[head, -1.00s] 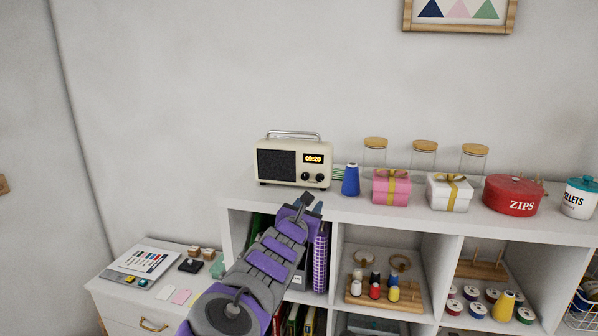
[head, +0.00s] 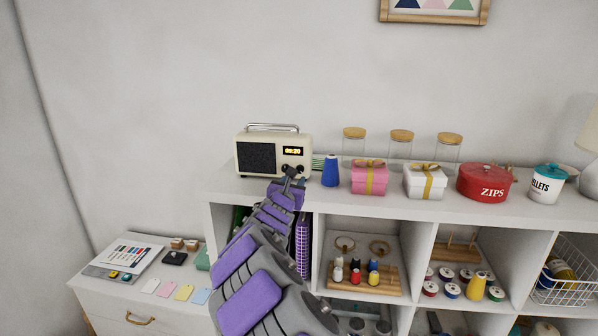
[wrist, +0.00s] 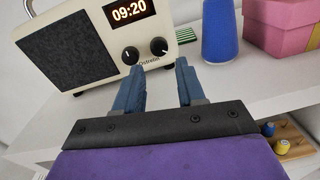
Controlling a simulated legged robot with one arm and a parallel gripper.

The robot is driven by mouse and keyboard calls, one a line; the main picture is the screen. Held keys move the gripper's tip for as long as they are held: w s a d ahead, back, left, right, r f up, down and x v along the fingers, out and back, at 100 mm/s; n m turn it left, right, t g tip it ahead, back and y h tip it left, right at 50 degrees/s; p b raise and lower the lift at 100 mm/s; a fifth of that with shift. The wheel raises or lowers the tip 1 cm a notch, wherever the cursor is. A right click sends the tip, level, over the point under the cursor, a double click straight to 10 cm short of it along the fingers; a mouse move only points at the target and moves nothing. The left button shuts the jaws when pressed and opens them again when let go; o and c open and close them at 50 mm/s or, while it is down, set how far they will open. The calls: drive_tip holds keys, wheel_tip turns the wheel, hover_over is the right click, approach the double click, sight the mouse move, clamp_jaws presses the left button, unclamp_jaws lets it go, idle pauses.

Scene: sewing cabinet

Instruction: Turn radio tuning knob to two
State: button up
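The cream radio (head: 262,137) stands upright on top of the white shelf unit, with a dark speaker grille on its left and a lit display reading 09:20. In the wrist view the radio (wrist: 95,45) shows two dark knobs below the display, a left knob (wrist: 131,54) and a right knob (wrist: 159,46). I cannot tell which is the tuning knob, and no number marks are readable. My gripper (wrist: 160,72) is open, its two blue-grey fingers apart and empty, just in front of and below the knobs. In the head view my gripper (head: 293,177) partly covers the radio's lower right.
A blue thread cone (head: 331,171) stands close to the radio's right, then a pink gift box (head: 369,178), a white gift box (head: 425,182) and a red ZIPS tin (head: 484,182). Glass jars with cork lids stand behind. The white shelf edge (wrist: 235,104) runs under my gripper.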

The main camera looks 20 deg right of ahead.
sight(301, 171)
drive_tip(key=p+x, duration=0.1)
drive_tip(key=x, duration=0.4)
drive_tip(key=shift+w+r+p, duration=0.1)
drive_tip(key=shift+w+p, duration=0.2)
drive_tip(key=shift+w+d, duration=0.25)
drive_tip(key=shift+d, duration=0.4)
drive_tip(key=shift+a, duration=0.4)
drive_tip(key=shift+c, duration=0.7)
drive_tip(key=shift+d, duration=0.1)
clamp_jaws()
